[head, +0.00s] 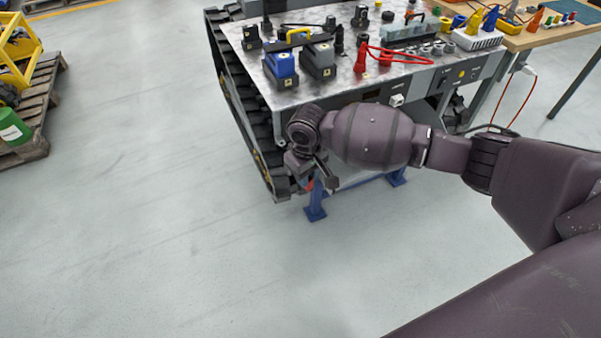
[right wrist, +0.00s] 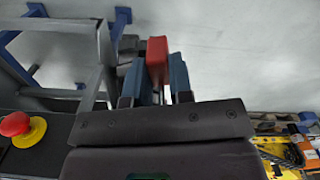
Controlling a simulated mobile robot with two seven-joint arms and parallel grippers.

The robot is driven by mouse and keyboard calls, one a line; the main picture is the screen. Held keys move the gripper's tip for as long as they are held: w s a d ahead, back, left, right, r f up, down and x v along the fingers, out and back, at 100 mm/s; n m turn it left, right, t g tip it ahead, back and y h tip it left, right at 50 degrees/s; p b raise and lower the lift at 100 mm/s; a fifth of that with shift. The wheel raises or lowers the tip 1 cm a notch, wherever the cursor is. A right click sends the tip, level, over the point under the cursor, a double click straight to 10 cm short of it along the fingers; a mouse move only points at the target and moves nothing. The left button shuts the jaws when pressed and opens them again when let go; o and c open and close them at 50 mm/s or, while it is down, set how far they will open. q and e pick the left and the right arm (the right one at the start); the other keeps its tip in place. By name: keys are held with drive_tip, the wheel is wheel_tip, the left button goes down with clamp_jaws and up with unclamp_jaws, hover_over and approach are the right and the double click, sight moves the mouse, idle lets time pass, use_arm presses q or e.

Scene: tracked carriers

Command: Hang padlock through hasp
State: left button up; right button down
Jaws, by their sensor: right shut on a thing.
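My right gripper (head: 322,176) hangs low in front of the near left corner of the tracked carrier, beside its track. In the right wrist view my right gripper (right wrist: 160,78) is shut on a red block-shaped body (right wrist: 157,58), which looks like the padlock. A sliver of red padlock (head: 310,184) also shows between the fingers in the head view. The padlock's shackle is hidden. I cannot make out the hasp in either view. Dark grey parts show just left of the fingers in the right wrist view. My left gripper is not in view.
The carrier's metal top (head: 330,90) holds batteries, connectors and red cables. Its black track (head: 240,100) runs along the left side. A red stop button (right wrist: 14,124) shows in the right wrist view. Blue stand legs (head: 316,205) stand beneath. The floor in front is clear.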

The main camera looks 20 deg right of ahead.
drive_tip(key=shift+w+f, duration=0.2)
drive_tip(key=shift+w, duration=0.1)
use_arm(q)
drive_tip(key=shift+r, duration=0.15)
use_arm(e)
drive_tip(key=shift+r, duration=0.25)
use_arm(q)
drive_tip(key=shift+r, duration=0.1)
use_arm(e)
drive_tip(key=shift+r+p, duration=0.15)
drive_tip(key=shift+p, duration=0.15)
drive_tip(key=shift+w+f, duration=0.2)
drive_tip(key=shift+w, duration=0.1)
use_arm(q)
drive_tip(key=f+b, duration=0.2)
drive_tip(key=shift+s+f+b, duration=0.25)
drive_tip(key=shift+b, duration=0.15)
use_arm(e)
drive_tip(key=w, duration=0.9)
drive_tip(key=shift+w+a, duration=0.15)
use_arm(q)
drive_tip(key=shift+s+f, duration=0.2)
